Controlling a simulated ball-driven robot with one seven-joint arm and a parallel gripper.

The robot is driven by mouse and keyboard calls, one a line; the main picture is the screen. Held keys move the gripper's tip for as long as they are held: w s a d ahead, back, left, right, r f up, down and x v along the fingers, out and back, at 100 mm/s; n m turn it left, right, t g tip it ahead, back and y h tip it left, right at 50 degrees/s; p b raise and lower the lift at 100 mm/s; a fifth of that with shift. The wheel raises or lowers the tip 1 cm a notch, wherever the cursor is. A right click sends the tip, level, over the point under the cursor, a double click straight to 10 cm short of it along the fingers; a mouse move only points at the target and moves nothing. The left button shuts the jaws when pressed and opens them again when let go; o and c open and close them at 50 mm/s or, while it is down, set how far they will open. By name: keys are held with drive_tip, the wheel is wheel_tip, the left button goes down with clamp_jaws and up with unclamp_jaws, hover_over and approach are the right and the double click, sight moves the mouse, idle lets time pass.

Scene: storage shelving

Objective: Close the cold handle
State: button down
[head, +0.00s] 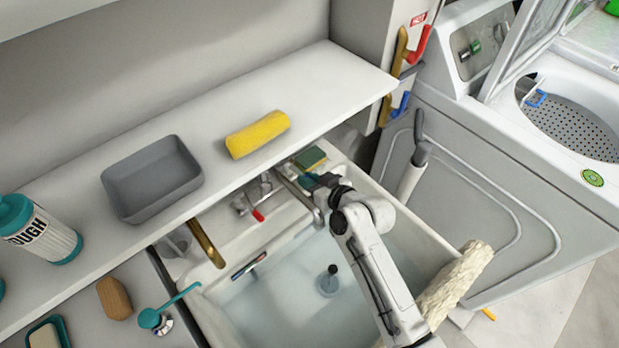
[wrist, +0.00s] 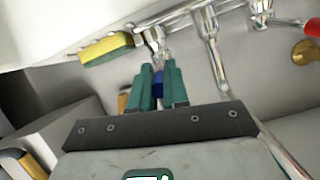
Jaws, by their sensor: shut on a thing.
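The sink faucet (head: 266,188) is mounted at the back of a white sink, and its chrome spout (wrist: 212,50) shows in the wrist view. The cold handle (wrist: 158,84) has a blue grip and sits between my green fingertips in the wrist view. My gripper (head: 316,182) is shut on it at the right end of the faucet; it also shows in the wrist view (wrist: 158,76). In the head view my gripper hides the cold handle. The red hot handle (head: 258,215) points forward on the left side and also shows in the wrist view (wrist: 305,25).
A yellow-green sponge (head: 310,158) lies on the sink ledge close behind my gripper. A white shelf (head: 220,185) overhangs the back of the sink, with a grey tray (head: 150,212) and a yellow roll (head: 258,134). The basin (head: 300,300) holds water and a dark stopper (head: 330,280).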

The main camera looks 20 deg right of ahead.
drive_tip(key=c, duration=1.1)
unclamp_jaws()
drive_tip(key=shift+s, duration=0.1)
drive_tip(key=b+v, duration=0.1)
drive_tip(key=v, duration=0.9)
drive_tip(key=shift+s+d+r, duration=0.1)
drive_tip(key=shift+s+d, duration=0.05)
drive_tip(key=shift+s, duration=0.15)
